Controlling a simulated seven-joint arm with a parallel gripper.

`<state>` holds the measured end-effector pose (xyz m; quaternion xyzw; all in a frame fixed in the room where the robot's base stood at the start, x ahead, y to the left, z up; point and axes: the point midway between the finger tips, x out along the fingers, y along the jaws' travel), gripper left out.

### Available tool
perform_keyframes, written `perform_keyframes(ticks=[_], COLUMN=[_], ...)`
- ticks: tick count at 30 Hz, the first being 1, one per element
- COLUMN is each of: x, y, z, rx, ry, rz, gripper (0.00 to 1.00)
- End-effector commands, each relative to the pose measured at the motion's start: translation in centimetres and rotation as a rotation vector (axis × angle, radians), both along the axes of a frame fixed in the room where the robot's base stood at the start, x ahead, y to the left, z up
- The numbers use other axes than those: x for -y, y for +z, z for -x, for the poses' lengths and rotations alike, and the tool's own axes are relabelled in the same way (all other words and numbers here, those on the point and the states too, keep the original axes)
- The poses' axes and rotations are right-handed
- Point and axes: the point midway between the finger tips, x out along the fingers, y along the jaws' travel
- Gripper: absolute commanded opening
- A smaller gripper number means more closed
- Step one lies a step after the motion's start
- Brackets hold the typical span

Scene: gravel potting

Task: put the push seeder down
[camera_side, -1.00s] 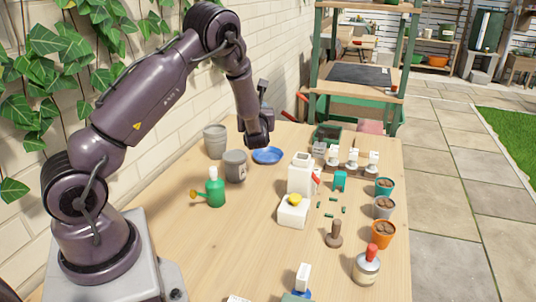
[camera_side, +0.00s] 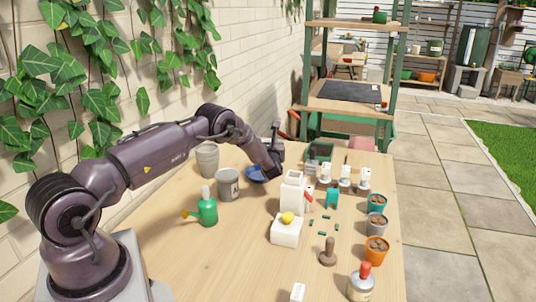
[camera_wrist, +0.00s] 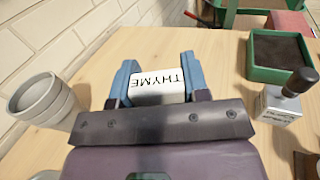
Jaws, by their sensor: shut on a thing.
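The push seeder appears to be the white piece lettered THYME (camera_wrist: 157,90) in the wrist view, with its lettering upside down. My gripper (camera_wrist: 158,63) is shut on it, with one blue finger on each side. Its lower part is hidden, so I cannot tell whether it touches the wood. The held piece cannot be made out there.
A block with a dark knob (camera_wrist: 285,100) and a green soil tray (camera_wrist: 252,60) stand to the right in the wrist view. Grey pots (camera_wrist: 42,104) stand left. Bare wood lies around the held piece.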

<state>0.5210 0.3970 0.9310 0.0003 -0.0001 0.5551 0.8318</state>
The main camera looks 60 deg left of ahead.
Motion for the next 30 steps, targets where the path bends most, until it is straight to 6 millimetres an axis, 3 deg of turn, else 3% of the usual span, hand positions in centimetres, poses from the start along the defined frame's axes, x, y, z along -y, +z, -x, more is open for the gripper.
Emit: perform_keyframes(ticks=[5, 12, 29, 30], x=[-0.4, -0.6, -0.5, -0.5], y=[-0.8, -3.8, -4.8, -4.8], z=[-0.4, -0.5, -0.6, -0.6], rx=[0.002, 0.000, 0.000, 0.001], ry=[0.001, 0.003, 0.002, 0.002], rz=[0.000, 0.000, -0.002, -0.002], gripper=[0.18, 0.18, 0.18, 0.44])
